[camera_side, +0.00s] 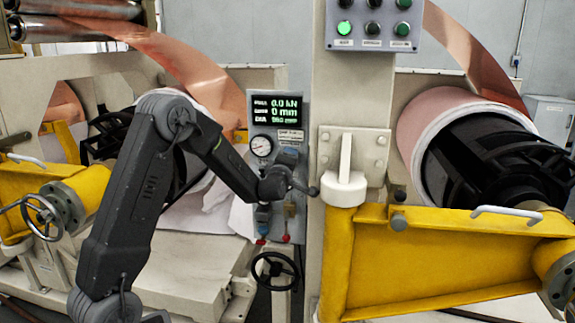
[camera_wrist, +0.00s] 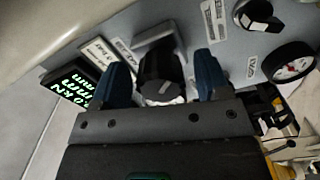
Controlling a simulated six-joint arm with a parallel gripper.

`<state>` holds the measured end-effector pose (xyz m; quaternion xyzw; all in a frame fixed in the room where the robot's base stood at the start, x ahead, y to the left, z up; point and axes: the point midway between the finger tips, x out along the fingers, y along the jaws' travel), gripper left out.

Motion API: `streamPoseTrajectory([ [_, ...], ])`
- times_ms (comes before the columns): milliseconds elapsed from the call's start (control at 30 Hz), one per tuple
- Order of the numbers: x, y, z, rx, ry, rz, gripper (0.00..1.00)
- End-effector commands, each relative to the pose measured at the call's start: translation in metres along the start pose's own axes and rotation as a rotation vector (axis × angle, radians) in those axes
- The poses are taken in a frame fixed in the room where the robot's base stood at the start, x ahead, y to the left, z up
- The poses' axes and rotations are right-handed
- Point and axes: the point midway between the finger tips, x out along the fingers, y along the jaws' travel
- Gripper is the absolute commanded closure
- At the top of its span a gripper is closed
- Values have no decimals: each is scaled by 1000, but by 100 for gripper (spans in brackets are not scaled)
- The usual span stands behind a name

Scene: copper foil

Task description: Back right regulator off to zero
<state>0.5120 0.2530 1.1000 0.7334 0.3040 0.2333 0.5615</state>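The control panel (camera_side: 289,160) stands at the centre of the side view, with a lit display (camera_side: 276,108) and a round gauge (camera_side: 262,145). The display appears to read 0.0 kN and 0 mm. My gripper (camera_side: 290,180) is in front of the panel's right part and hides what it faces there. In the wrist view, a black regulator knob (camera_wrist: 161,72) is between the two blue fingers of my gripper (camera_wrist: 163,75). A narrow gap shows on each side, so the fingers look open around it. The knob's exact setting cannot be read.
Another black knob (camera_wrist: 257,15) and the gauge (camera_wrist: 290,62) are to the right in the wrist view. Below my gripper are red-tipped fittings (camera_side: 285,238) and a black handwheel (camera_side: 275,270). A yellow arm (camera_side: 430,250) stands right of the panel.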

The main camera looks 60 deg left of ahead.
Motion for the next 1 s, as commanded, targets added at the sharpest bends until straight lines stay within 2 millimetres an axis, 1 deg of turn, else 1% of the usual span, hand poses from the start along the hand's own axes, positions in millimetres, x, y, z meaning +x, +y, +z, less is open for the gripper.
streamPoseTrajectory([
  [233,-1,0,0,1,-1,0,31],
  [367,-10,0,1,1,-3,-1,31],
  [467,-27,0,1,1,-4,0,31],
  [700,-82,1,1,0,-4,0,31],
  [800,-102,1,1,0,-4,1,31],
  [900,-118,0,1,1,-4,0,31],
  [1000,-130,0,1,0,-2,1,31],
])
